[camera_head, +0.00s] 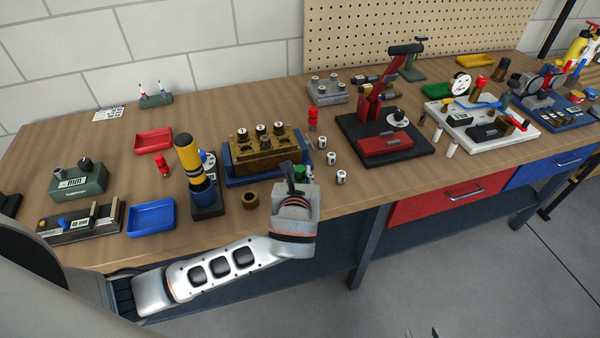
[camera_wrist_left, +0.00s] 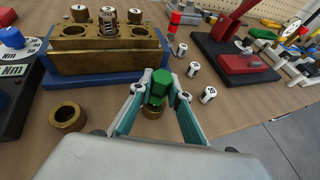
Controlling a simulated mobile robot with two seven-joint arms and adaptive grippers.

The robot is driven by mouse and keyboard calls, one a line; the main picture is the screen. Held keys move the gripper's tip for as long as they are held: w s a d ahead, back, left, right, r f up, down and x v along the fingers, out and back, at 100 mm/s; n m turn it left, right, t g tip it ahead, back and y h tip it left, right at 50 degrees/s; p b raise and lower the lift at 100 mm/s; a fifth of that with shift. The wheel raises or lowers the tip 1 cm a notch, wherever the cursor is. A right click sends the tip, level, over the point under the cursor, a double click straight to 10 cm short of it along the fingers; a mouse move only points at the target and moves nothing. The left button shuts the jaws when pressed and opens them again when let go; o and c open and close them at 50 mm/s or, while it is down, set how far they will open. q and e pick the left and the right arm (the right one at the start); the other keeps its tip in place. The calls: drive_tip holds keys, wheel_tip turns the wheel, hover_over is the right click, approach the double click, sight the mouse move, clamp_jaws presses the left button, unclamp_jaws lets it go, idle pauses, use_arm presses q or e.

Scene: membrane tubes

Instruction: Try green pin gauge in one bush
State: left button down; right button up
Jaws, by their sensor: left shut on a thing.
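My left gripper (camera_head: 298,178) is shut on the green pin gauge (camera_wrist_left: 160,84), which has a hex-shaped green top. In the left wrist view its two fingers (camera_wrist_left: 159,92) clasp the gauge from both sides. A brass bush (camera_wrist_left: 152,112) shows just below the gauge; I cannot tell whether the gauge is inside it or above it. Another brass bush (camera_wrist_left: 68,118) lies on the bench to the left, also seen in the head view (camera_head: 250,200). Two small tips of my right gripper (camera_head: 422,333) show apart at the head view's bottom edge.
A brass block (camera_head: 262,158) on a blue base holds several numbered gauges behind the gripper. Small white numbered cylinders (camera_head: 341,177) stand to the right. A yellow-black tool (camera_head: 190,160) stands left, beside a blue tray (camera_head: 151,217). The bench's front edge is close.

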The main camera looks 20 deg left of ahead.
use_arm(q)
drive_tip(key=shift+f, duration=0.4)
idle(0.6)
drive_tip(key=shift+r, duration=0.15)
idle(0.8)
drive_tip(key=shift+r, duration=2.85)
